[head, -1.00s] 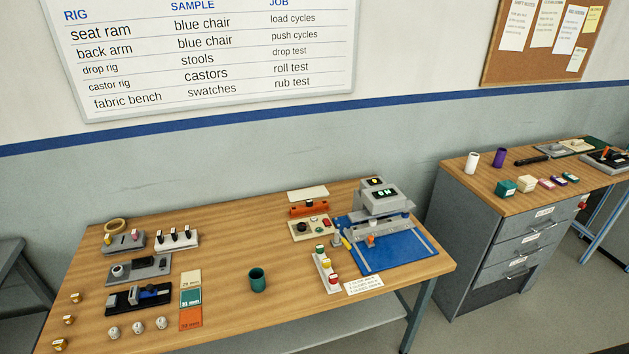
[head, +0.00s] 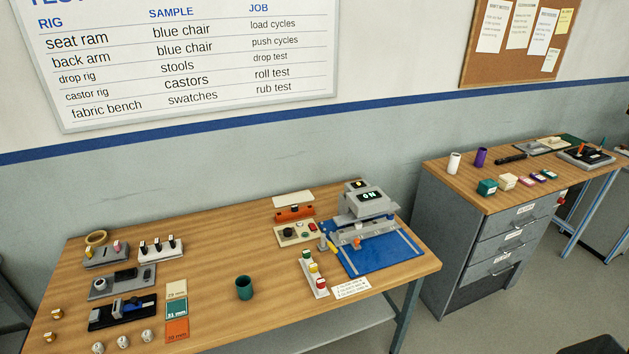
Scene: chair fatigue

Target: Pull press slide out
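The press (head: 364,203) is a grey machine with a display reading "ON", standing on a blue base plate (head: 380,255) at the right end of the wooden bench. A grey slide or rail (head: 362,232) with an orange piece (head: 356,242) sits low at its front, above the blue plate. At this size I cannot tell how far the slide is out.
The wooden bench (head: 205,262) also holds a green cup (head: 244,288), a white button strip (head: 314,273), a control box (head: 298,233) and several fixtures at the left. A grey drawer cabinet (head: 480,240) stands to the right, with floor between.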

